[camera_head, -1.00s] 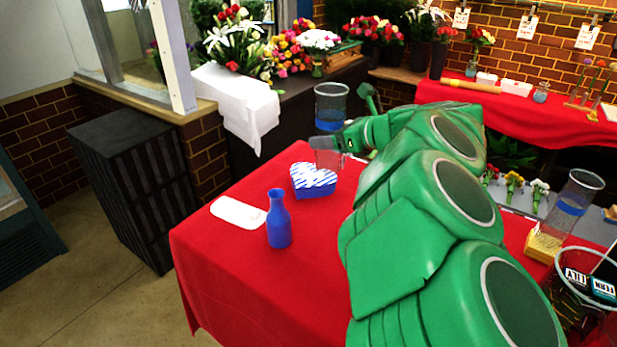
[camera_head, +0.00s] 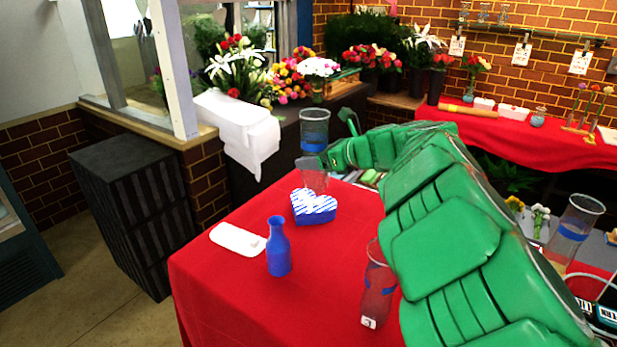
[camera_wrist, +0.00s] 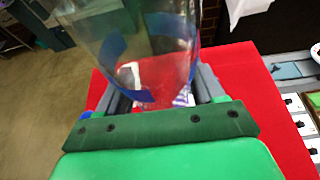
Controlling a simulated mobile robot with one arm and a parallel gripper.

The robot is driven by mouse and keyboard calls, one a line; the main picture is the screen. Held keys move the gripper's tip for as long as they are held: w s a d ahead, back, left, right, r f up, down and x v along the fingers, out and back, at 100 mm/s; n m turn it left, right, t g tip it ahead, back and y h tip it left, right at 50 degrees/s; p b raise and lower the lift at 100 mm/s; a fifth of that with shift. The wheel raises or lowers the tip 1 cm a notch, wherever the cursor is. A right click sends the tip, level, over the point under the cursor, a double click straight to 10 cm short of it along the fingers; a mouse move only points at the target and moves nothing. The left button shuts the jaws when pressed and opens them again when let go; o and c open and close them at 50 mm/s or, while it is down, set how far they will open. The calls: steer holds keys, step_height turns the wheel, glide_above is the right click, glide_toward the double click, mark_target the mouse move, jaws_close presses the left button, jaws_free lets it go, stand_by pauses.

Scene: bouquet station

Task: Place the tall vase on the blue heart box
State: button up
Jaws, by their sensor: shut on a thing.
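The tall vase (camera_head: 314,128) is a clear glass cylinder with a blue band. My gripper (camera_head: 318,162) is shut on its lower half and holds it upright. In the wrist view the vase (camera_wrist: 135,40) fills the space between my fingers (camera_wrist: 152,92). The blue heart box (camera_head: 313,210), with a blue-and-white patterned lid, sits on the red table. The vase's bottom appears just behind the box's back edge in the head view; I cannot tell the gap. A bit of patterned lid (camera_wrist: 183,98) shows through the glass in the wrist view.
A blue bottle vase (camera_head: 278,252) and a white tray (camera_head: 238,240) are left of my arm on the red table (camera_head: 225,290). A glass vase tagged 3 (camera_head: 377,285) stands beside my arm. Another banded glass vase (camera_head: 572,232) stands at the right.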

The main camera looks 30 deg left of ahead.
steer(key=w+a+f, duration=0.6)
steer(key=f, duration=0.1)
steer(key=shift+w, duration=0.15)
stand_by(0.7)
steer(key=shift+a+f, duration=0.1)
steer(key=shift+f, duration=0.1)
steer(key=shift+w+f, duration=0.15)
steer(key=shift+f, duration=1.5)
steer(key=shift+f, duration=0.1)
steer(key=o, duration=1.5)
